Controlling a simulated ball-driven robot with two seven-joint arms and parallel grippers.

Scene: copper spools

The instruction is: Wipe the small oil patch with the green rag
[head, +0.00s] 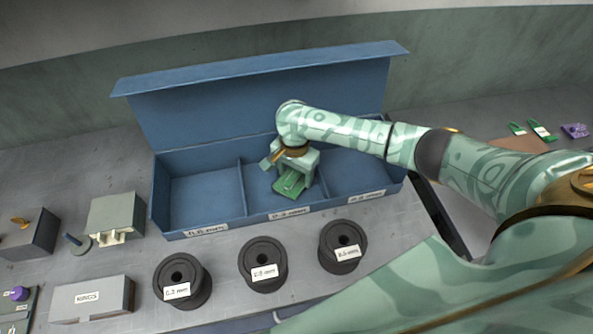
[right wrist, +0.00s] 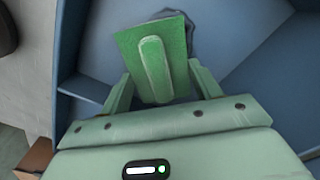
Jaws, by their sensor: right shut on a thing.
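The green rag (right wrist: 180,40), a flat green pad with a raised grip along its middle, is held between the two fingers of my right gripper (right wrist: 160,88). In the head view the rag (head: 289,184) is low inside the middle compartment of the blue bin (head: 225,219), below my right gripper (head: 292,174). A darker grey patch (right wrist: 208,22), which looks like the oil patch, shows on the blue surface beside the rag's upper right edge and is partly hidden by it. I cannot tell whether the rag touches the surface. My left gripper is out of view.
The bin's dividers and raised lid (head: 250,95) surround the gripper. Three black spools (head: 182,281) with labels stand in front of the bin. Grey boxes (head: 117,217) are at left. Small green items (head: 541,130) and a purple one (head: 575,130) lie at far right.

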